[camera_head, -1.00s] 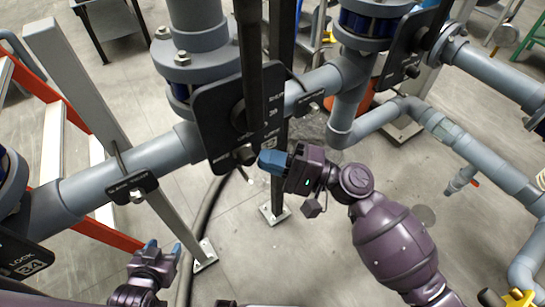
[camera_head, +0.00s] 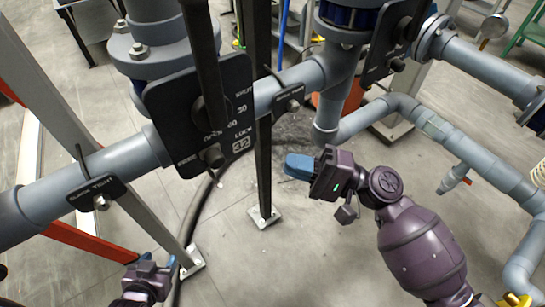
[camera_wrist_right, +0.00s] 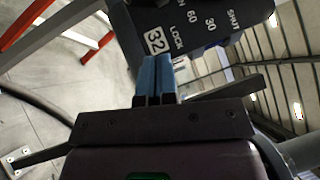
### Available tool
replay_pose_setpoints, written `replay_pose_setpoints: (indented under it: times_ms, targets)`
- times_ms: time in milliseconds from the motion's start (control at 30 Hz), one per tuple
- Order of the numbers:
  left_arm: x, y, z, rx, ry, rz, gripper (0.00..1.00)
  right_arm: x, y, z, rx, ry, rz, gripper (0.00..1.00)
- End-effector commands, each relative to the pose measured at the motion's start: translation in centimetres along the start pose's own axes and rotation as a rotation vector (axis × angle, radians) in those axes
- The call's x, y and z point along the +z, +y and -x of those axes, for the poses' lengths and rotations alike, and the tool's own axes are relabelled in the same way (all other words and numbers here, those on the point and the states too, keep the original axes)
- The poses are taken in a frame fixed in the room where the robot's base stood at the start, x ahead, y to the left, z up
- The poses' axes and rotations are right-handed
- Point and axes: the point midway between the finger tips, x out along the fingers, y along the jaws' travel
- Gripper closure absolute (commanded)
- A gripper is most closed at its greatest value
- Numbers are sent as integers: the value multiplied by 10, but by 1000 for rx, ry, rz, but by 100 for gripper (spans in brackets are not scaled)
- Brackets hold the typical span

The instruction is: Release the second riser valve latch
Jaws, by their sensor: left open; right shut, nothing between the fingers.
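The black valve plate (camera_head: 165,125) marked 32 is on the grey riser in the middle left of the head view. It carries SHUT, 30, 60, OPEN, LOCK and FREE marks. A dark latch knob (camera_head: 214,157) sits at its lower edge between FREE and LOCK; I cannot tell which it is set to. The plate also shows in the right wrist view (camera_wrist_right: 205,15), where the knob is not visible. My right gripper (camera_head: 288,166) is shut and empty, to the right of the knob and apart from it. My left gripper (camera_head: 158,260) is open and empty, low at the left.
A long dark lever (camera_head: 203,60) crosses the plate. A grey horizontal pipe (camera_head: 130,158) runs behind it, with a SLIDE TIGHT tag (camera_head: 95,192). Another black valve plate (camera_head: 392,45) is on the riser to the right.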

Motion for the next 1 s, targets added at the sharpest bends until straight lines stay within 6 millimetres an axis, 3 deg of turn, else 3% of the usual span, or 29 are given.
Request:
replay_pose_setpoints:
  times_ms: [100,300,1000]
  targets:
    - [0,0,-1,1,4,-1,44,0,2,16,1,1,-1,100]
    - [-3,1,-3,3,10,-2,44,0,0,28,1,0,2,100]
    - [-2,2,-3,3,7,0,44,-5,1,29,10,33,60,100]
